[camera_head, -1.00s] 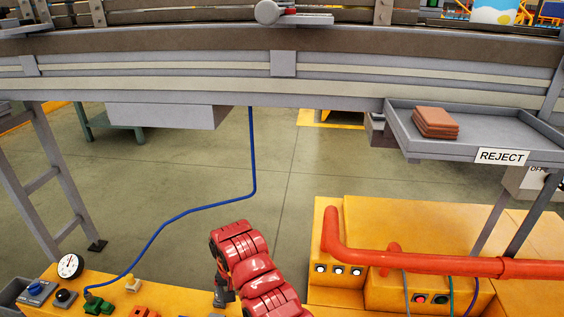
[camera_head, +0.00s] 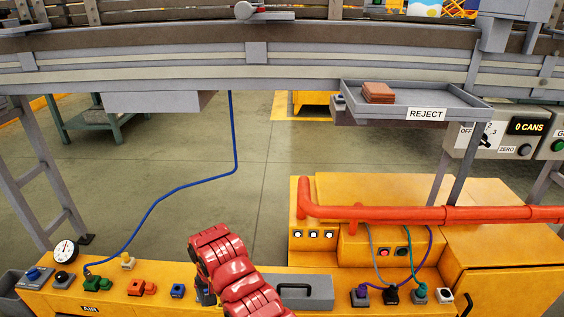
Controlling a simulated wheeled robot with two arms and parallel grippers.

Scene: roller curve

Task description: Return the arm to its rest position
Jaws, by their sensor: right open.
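My right arm, glossy red, comes in from the bottom centre, in front of the yellow console (camera_head: 330,261). My right gripper (camera_head: 205,292) shows only as a small dark part below the arm's front end, pointing down near the blue button (camera_head: 178,291). It is open, and I see nothing held in it. Its fingertips are mostly hidden by the red arm, and contact with the console cannot be told. My left gripper is not in view.
The console carries a round gauge (camera_head: 65,251), coloured buttons and a red pipe (camera_head: 400,213). A blue cable (camera_head: 190,182) hangs from the grey conveyor (camera_head: 200,74). The reject tray (camera_head: 455,107) holds reddish-brown flat pieces (camera_head: 378,92). Open floor lies behind the console.

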